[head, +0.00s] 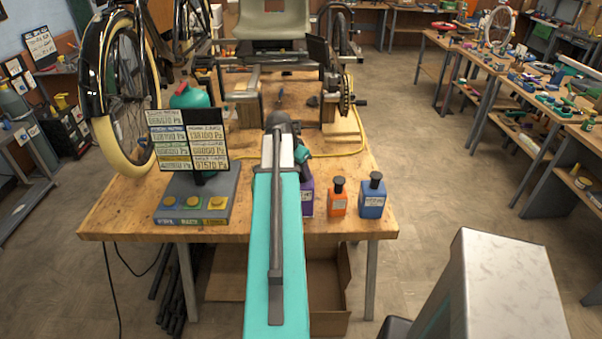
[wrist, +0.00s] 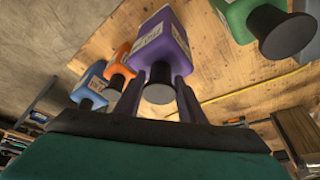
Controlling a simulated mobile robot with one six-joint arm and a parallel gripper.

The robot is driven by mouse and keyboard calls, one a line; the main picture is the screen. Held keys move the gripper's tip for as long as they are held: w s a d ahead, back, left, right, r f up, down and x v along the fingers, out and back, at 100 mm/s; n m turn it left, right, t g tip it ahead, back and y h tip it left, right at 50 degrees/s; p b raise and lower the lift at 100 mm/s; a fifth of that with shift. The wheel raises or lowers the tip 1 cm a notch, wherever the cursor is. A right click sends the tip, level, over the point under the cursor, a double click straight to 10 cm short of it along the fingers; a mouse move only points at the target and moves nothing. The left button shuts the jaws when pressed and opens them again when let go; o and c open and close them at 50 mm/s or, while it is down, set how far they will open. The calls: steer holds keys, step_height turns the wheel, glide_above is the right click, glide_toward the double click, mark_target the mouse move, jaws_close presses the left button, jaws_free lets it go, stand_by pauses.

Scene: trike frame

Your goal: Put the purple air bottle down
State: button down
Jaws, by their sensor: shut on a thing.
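The purple air bottle (wrist: 168,40) has a black cap and a pale label. In the wrist view my gripper (wrist: 158,84) is shut on it, one finger on each side near the cap. In the head view the purple bottle (head: 307,198) shows just right of my teal arm, which hides part of it and most of my gripper. It is near the front edge of the wooden table (head: 120,213), left of the orange bottle. I cannot tell whether its base touches the tabletop.
An orange bottle (head: 338,203) and a blue bottle (head: 372,200) stand to the right. A green bottle (wrist: 240,15) shows in the wrist view. A pressure display board (head: 195,140) with yellow buttons stands left of my arm. A yellow hose (head: 355,135) lies behind.

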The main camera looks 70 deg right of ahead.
steer(key=shift+f, duration=0.75)
steer(key=c, duration=1.2)
jaws_free()
steer(key=shift+o, duration=0.2)
steer(key=shift+r, duration=0.25)
steer(key=b+v, duration=0.2)
steer(key=v, duration=1)
steer(key=shift+b, duration=0.3)
steer(key=shift+a+f, duration=0.1)
